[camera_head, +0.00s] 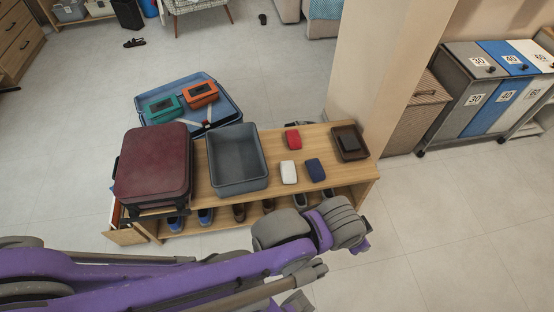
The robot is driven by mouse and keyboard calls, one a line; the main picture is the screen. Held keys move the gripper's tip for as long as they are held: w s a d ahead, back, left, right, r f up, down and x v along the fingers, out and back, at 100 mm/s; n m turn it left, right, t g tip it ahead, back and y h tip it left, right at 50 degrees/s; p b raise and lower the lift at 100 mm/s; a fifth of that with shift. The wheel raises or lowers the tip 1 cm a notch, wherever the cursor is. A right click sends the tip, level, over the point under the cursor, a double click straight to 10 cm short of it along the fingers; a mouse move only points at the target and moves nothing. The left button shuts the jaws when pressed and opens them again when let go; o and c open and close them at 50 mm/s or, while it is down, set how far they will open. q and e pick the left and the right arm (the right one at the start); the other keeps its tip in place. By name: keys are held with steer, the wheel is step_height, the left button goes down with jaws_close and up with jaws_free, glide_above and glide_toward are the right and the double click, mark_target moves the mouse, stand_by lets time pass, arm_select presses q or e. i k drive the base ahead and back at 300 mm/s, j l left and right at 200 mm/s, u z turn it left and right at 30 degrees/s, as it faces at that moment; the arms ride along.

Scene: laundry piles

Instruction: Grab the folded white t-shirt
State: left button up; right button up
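A small white folded bundle (288,172), which looks like the folded white t-shirt, lies on the wooden bench top (275,145). It sits just right of a grey open bin (262,168), with a dark blue bundle (315,170) to its right and a red bundle (292,138) behind it. Nothing covers it. A purple and grey arm of mine reaches in from the left, in front of the bench, below the white bundle in the picture. I can make out no gripper fingers on it. My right gripper is not in view.
A maroon suitcase (153,165) stands at the bench's left end. An open blue case (222,110) behind holds green and orange packs. A brown tray (362,153) sits at the right end. Shoes line the shelf below. A pillar (375,70) rises behind; floor at right is clear.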

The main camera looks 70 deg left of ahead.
mark_target(289, 171)
steer(key=u, duration=2.05)
